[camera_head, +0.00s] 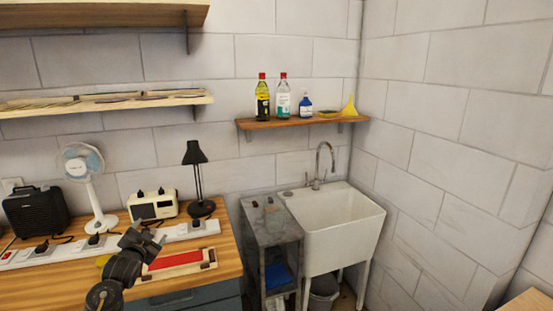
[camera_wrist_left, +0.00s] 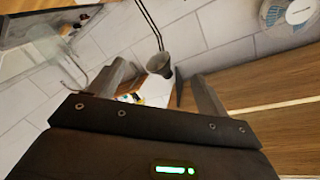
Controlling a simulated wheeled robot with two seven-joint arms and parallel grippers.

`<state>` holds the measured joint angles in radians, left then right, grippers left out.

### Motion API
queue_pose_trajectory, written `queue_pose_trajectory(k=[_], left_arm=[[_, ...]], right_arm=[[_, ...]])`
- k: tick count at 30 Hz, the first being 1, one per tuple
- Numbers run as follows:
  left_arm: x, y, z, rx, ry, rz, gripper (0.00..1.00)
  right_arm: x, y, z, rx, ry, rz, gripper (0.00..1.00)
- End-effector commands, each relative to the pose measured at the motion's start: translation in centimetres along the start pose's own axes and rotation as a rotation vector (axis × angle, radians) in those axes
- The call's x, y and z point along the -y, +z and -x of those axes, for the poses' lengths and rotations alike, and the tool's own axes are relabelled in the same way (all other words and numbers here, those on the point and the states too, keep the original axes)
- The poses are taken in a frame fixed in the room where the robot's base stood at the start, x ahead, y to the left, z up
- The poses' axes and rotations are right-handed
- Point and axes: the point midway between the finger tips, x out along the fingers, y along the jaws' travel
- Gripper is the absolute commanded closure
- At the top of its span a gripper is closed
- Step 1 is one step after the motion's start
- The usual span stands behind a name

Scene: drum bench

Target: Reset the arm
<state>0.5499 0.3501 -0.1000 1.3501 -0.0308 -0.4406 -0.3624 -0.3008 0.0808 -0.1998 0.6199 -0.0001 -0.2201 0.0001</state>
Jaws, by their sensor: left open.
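My left gripper (camera_head: 147,239) is raised over the front of the wooden bench (camera_head: 225,262) in the head view, with its arm coming up from the bottom left. Its jaws are apart with nothing between them. The left wrist view shows the two fingers (camera_wrist_left: 162,88) spread, with the black lamp (camera_wrist_left: 160,64) in the background between them. My right gripper is in neither view.
A red and cream tray-like item (camera_head: 179,262) lies partly behind my left gripper. Along the back stand a heater (camera_head: 36,214), a fan (camera_head: 98,195), a white device (camera_head: 153,206), a power strip (camera_head: 60,251) and a lamp (camera_head: 197,180). A sink (camera_head: 340,225) is at right.

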Motion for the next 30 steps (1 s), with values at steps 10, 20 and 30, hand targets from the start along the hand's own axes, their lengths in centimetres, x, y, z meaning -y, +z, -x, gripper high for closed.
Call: queue_pose_trajectory(k=[10, 20, 30], left_arm=[[-5.7, 4.5, 0.9, -0.077, 0.01, 0.386, 0.22], [-21.8, 21.0, 6.8, 0.222, 0.175, 0.398, 0.22], [-37.6, 36.9, 20.2, 0.546, 0.353, 0.396, 0.22]], right_arm=[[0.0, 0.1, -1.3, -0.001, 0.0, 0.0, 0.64], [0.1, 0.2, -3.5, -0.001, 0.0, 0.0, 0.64], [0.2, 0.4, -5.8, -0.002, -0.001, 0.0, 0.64]])
